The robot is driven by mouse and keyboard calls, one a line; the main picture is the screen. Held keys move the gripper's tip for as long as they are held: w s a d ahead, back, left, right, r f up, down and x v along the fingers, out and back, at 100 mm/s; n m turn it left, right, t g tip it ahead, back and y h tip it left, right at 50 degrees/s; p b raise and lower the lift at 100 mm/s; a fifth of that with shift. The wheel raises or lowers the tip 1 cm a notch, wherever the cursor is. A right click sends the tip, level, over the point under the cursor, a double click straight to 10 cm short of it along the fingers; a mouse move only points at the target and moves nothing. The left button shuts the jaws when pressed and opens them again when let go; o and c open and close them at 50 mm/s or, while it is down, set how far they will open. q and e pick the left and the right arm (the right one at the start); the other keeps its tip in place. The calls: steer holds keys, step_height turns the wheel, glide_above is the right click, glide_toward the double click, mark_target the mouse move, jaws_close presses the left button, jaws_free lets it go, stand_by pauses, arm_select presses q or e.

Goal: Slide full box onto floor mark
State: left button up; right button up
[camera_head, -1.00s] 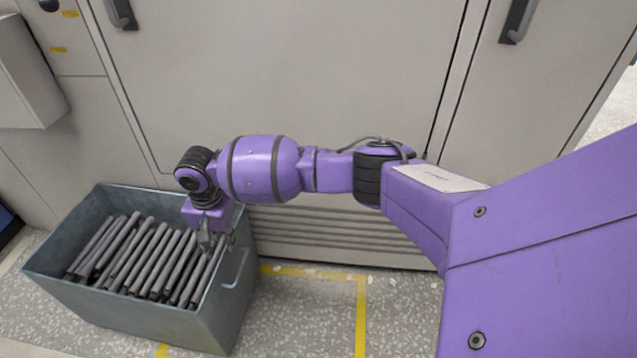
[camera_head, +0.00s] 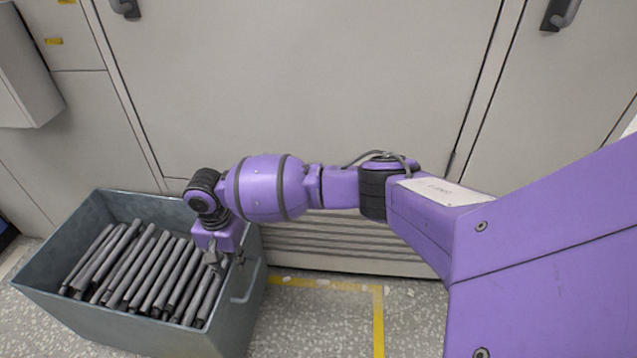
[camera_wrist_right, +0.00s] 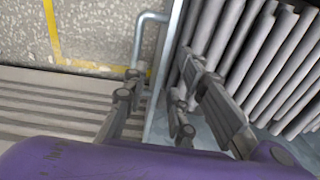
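A grey-blue box (camera_head: 120,328) full of dark grey rods (camera_head: 145,268) stands on the floor at the left of the head view. My right gripper (camera_head: 222,262) points down at the box's right wall. In the right wrist view its fingers (camera_wrist_right: 157,100) stand apart on either side of the wall rim (camera_wrist_right: 165,75), one outside by the bar handle (camera_wrist_right: 143,40), one inside by the rods. I cannot tell whether they touch the wall. My left gripper is out of view.
A pale cabinet (camera_head: 320,90) with a louvred lower panel (camera_head: 335,240) stands close behind the box and my right arm. A wall-mounted casing (camera_head: 22,75) is at the far left. Speckled floor (camera_head: 315,325) is clear to the right of the box.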

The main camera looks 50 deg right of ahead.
mark_target(235, 274)
step_height(235, 274, down, 5)
steer(key=shift+w+f+b, duration=0.1)
steer(key=shift+f+b, duration=0.1)
steer(key=shift+b, duration=1.05)
steer(key=shift+f, duration=0.2)
jaws_close()
